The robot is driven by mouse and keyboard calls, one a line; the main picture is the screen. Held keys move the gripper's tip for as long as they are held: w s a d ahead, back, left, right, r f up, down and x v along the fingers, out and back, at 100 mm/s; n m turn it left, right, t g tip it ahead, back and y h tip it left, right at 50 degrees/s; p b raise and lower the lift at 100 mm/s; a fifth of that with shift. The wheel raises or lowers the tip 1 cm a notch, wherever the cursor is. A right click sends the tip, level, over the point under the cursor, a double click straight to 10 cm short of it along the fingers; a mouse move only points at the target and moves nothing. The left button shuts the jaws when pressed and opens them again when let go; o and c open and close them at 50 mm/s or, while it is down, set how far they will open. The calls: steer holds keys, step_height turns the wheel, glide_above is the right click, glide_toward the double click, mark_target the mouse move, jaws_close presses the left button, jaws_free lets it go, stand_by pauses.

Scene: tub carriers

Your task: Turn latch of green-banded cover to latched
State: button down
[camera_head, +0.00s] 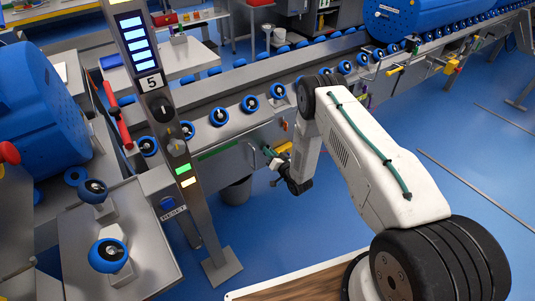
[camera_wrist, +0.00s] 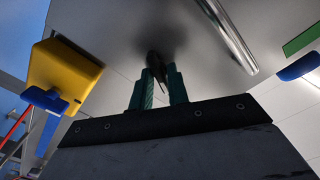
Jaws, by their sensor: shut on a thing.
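The cover with the green band (camera_head: 218,150) is a grey panel on the side of the conveyor frame. The green band also shows at the upper right of the wrist view (camera_wrist: 302,39). My gripper (camera_head: 270,154) is at this panel's right side in the head view. In the wrist view its teal fingers (camera_wrist: 160,88) are shut on a small dark latch (camera_wrist: 157,66), against the grey panel. The fingers hide part of the latch, and its exact turn is hard to read.
A yellow block (camera_wrist: 66,76) with a blue part sits left of my fingers in the wrist view. A metal bar (camera_wrist: 228,35) runs along the panel to their right. A post with a lit display (camera_head: 137,45) stands left of my arm. Blue floor (camera_head: 300,225) is open below.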

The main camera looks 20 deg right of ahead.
steer(key=shift+s+a+f, duration=0.1)
steer(key=shift+s+a, duration=0.05)
steer(key=shift+a, duration=0.1)
steer(key=c, duration=1.4)
jaws_free()
steer(key=shift+a, duration=0.15)
steer(key=shift+d+v, duration=0.1)
steer(key=shift+v, duration=1.85)
steer(key=shift+d+v, duration=0.15)
steer(key=shift+v, duration=1.8)
